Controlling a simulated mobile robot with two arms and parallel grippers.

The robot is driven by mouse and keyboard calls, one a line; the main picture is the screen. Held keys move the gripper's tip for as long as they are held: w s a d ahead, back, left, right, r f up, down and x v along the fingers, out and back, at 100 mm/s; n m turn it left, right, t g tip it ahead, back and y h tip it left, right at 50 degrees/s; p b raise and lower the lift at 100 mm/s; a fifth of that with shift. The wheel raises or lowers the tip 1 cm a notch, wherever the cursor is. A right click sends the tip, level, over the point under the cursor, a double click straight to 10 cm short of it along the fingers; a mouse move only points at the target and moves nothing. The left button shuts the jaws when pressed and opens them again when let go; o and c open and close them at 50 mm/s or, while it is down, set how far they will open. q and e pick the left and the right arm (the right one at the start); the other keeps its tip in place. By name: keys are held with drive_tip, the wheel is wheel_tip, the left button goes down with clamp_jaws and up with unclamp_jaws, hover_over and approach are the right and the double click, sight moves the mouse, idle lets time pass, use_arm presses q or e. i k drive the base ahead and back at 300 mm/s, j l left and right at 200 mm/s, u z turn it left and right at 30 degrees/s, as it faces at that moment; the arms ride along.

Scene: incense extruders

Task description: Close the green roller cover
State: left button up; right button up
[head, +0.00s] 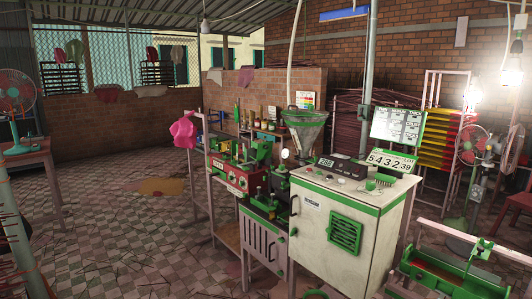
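A low machine with a green frame (440,277) stands at the lower right, cut off by the bottom edge. A pale horizontal bar (470,241) runs across above it. I cannot tell which part is the green roller cover, or whether it is open. A second machine, a pale cabinet (340,235) with green trim, stands left of it. Green and red mechanical parts (236,175) sit on a stand further left, and a roller cover there cannot be made out either. Neither of my grippers is in view.
A metal funnel (304,127) sits above the cabinet, and a number sign (391,161) stands on top. Fans stand at the left (15,100) and right (472,145). A yellow and red rack (440,140) is behind. The checkered floor (130,220) at left is mostly clear, with scattered sticks.

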sight(264, 151)
drive_tip(key=i+z, duration=0.2)
drive_tip(key=z, duration=0.15)
drive_tip(key=i+j+z, duration=0.1)
drive_tip(key=z, duration=0.25)
drive_tip(key=i+j, duration=0.05)
